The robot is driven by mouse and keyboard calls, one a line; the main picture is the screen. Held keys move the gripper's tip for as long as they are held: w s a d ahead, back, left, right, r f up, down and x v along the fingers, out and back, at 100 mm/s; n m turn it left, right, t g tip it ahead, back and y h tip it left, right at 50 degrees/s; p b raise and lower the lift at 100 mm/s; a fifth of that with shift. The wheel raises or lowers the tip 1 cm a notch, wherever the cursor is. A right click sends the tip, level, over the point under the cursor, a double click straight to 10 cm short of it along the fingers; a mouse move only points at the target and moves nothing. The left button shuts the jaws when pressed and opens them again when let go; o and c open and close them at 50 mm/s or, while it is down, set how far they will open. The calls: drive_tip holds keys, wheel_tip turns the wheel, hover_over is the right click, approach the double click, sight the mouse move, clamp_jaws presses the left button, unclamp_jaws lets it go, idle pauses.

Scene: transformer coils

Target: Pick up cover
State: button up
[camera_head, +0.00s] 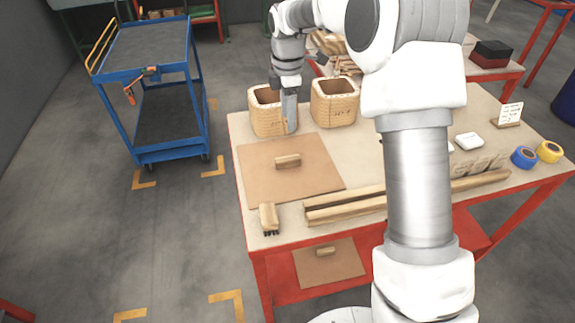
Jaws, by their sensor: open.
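A flat brown square cover (255,181) with a small wooden block handle (288,161) lies on the left part of the red-framed table (233,129). A second similar cover (325,265) lies on the shelf below. My gripper (289,118) points down just behind the upper cover, in front of the left coil (265,112), and holds nothing that I can see. The fingers are small and seen side-on, so their gap is hard to make out. The right coil (335,103) stands beside it. Both coils have open tops.
A brush (268,217) and wooden bars (345,204) lie near the table's front edge. Blue tape (524,157) and yellow tape (549,151) sit at the right. A blue cart (150,95) stands on the floor to the left. My arm hides the table's middle.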

drive_tip(key=b, duration=0.1)
hover_over(287, 158)
drive_tip(key=f, duration=0.9)
drive_tip(key=shift+s, duration=0.25)
drive_tip(key=shift+w+f+b, duration=0.15)
drive_tip(key=shift+f+b, duration=0.15)
drive_tip(key=shift+f, duration=1.3)
drive_tip(key=shift+w+f+b, duration=0.1)
drive_tip(key=shift+f+b, duration=0.2)
drive_tip(key=shift+f, duration=1.25)
clamp_jaws()
drive_tip(key=shift+r, duration=0.1)
